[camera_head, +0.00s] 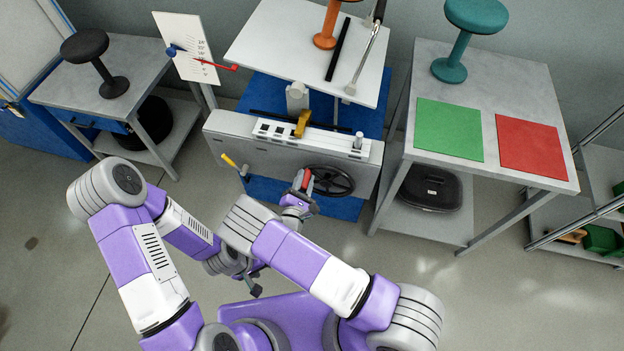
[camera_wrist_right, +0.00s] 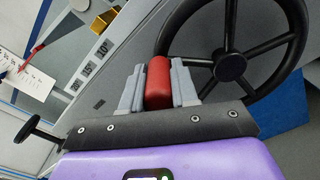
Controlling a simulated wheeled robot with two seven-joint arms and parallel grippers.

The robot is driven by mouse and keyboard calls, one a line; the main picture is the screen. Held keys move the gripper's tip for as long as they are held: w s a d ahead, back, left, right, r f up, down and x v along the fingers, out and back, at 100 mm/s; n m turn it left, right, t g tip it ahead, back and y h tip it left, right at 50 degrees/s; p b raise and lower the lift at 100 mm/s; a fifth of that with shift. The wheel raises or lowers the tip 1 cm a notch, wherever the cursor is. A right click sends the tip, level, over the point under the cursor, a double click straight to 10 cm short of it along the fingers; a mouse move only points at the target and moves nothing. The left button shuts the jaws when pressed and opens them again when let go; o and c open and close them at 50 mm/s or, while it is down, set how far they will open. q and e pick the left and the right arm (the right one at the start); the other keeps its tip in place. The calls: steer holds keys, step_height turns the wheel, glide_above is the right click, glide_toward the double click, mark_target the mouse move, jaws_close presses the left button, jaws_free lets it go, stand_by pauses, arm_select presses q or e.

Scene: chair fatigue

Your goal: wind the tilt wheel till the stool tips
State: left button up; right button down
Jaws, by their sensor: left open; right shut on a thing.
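The black spoked tilt wheel (camera_head: 332,181) is on the front of the grey test machine (camera_head: 225,137). My right gripper (camera_head: 305,184) is shut on the wheel's red handle (camera_wrist_right: 158,82), at the left of the rim in the head view. The wheel's hub and spokes show in the right wrist view (camera_wrist_right: 231,67). The orange stool (camera_head: 325,38) stands on the machine's white plate (camera_head: 290,50); its top is cut off by the frame. The plate looks tilted, by how much I cannot tell. My left gripper (camera_head: 254,288) is open and empty, low in front of my body.
A scale board (camera_head: 190,45) with a red pointer stands left of the plate. A yellow-handled lever (camera_head: 232,162) juts from the machine's front. A black stool (camera_head: 85,45) is on the left table. A teal stool (camera_head: 475,15) and green and red mats (camera_head: 449,130) are on the right table.

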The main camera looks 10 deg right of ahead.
steer(key=c, duration=0.9)
jaws_free()
steer(key=shift+o, duration=0.2)
step_height(320, 180, up, 10)
steer(key=p, duration=0.3)
steer(key=shift+c, duration=0.3)
